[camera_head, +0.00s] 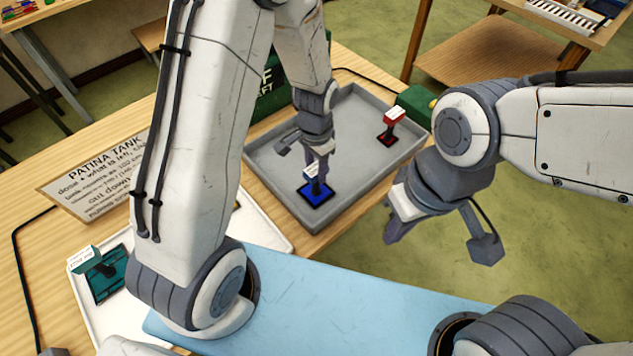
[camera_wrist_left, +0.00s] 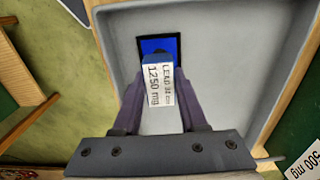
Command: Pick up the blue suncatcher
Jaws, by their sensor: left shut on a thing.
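The blue suncatcher (camera_head: 313,194) is a blue square in a black frame with a white-labelled tag block on top, in the grey tray (camera_head: 361,205) near its front left. In the left wrist view the blue suncatcher (camera_wrist_left: 155,47) shows beyond its tag, which reads "LEAD" and "1250 mg". My left gripper (camera_head: 317,172) points down over it and is shut on the tag block; it also shows in the left wrist view (camera_wrist_left: 160,95). I cannot tell whether the suncatcher touches the tray floor. My right gripper (camera_head: 392,222) hangs to the right of the tray; its fingers' opening is unclear.
A red suncatcher (camera_head: 390,125) stands at the tray's far right. A teal one (camera_head: 108,275) is on the white tray (camera_head: 90,308) at the left. A sign reading "PATINA TANK" (camera_head: 100,175) stands behind it. A green box (camera_head: 416,104) is beside the grey tray.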

